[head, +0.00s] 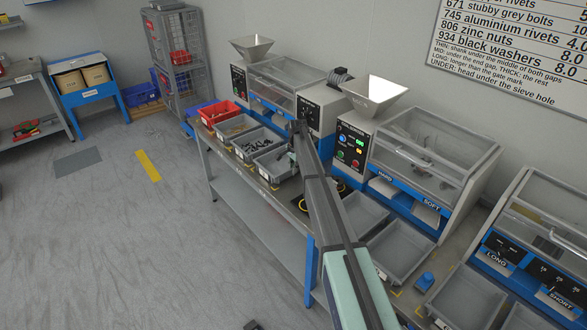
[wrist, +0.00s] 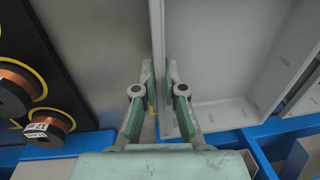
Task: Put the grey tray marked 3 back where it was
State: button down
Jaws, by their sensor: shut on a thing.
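A grey tray (head: 275,168) is at the near end of the tray row on the long bench, partly behind my arm. I cannot read its number. In the wrist view an empty grey tray (wrist: 222,60) fills the right side. My gripper (wrist: 159,75) is shut on its left side wall, one finger on each side of the wall. In the head view my gripper (head: 292,160) is mostly hidden by my arm. I cannot tell whether the tray touches the bench.
A black board with yellow rings and copper coils (wrist: 42,122) lies left of the tray in the wrist view. A red tray (head: 218,112) and filled grey trays stand along the row. Empty trays (head: 365,213) lie before the HARD/SOFT machine (head: 425,165).

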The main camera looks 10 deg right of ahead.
jog(key=shift+f, duration=0.15)
jog(key=c, duration=1.2)
grip_release()
jog(key=shift+c, duration=0.2)
notch_tip(320, 180, up, 12)
jog(key=s+b, duration=0.1)
jog(key=b, duration=0.1)
jog(key=shift+d+r+b, duration=0.2)
jog(key=shift+d+b, duration=0.15)
jog(key=shift+s, duration=0.1)
